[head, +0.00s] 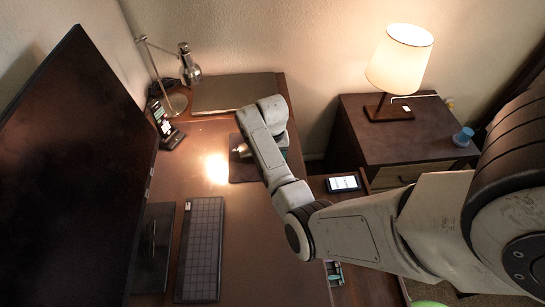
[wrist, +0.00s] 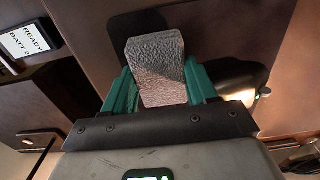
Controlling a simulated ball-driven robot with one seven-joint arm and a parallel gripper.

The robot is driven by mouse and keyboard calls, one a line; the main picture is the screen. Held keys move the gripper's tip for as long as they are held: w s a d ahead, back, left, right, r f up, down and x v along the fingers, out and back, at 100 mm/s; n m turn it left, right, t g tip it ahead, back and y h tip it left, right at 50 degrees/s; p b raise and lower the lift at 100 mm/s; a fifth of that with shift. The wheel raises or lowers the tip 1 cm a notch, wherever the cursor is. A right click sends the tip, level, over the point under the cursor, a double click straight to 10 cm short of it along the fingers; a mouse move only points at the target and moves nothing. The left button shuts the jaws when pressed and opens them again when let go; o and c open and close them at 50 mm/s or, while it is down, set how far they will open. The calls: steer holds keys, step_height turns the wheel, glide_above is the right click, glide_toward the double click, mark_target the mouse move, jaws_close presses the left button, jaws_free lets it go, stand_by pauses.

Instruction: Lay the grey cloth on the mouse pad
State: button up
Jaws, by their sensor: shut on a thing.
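My gripper (wrist: 163,92) has teal fingers and is shut on the grey cloth (wrist: 157,65), a textured, folded-looking block between them in the wrist view. In the head view my arm reaches over the desk's right part and hides the cloth. The dark mouse pad (head: 240,172) lies flat on the desk, partly covered by my arm. In the wrist view the mouse pad (wrist: 205,32) lies behind the cloth. The cloth appears to be over the pad, but I cannot tell whether it touches it.
A keyboard (head: 202,245) and large monitor (head: 70,170) are left, a desk lamp (head: 190,70) and flat dark folder (head: 235,92) behind. A lit-screen device (head: 343,183) lies right of the desk. The desk's front middle is clear.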

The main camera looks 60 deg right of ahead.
steer(key=shift+f, duration=0.4)
steer(key=shift+f, duration=0.1)
steer(key=o, duration=0.9)
steer(key=shift+o, duration=0.2)
step_height(320, 180, up, 12)
steer(key=s+a+f+n, duration=0.1)
steer(key=s+a+n, duration=0.2)
steer(key=s+a, duration=0.2)
steer(key=s+a+f+n, duration=0.2)
steer(key=s+a+n, duration=0.2)
steer(key=a, duration=0.7)
steer(key=s+a+f+n+t, duration=0.1)
steer(key=s+a+f+n, duration=0.1)
steer(key=s+a+n, duration=0.2)
steer(key=s+a+b, duration=0.1)
steer(key=s+a, duration=0.1)
steer(key=a, duration=0.2)
steer(key=shift+a+f, duration=0.15)
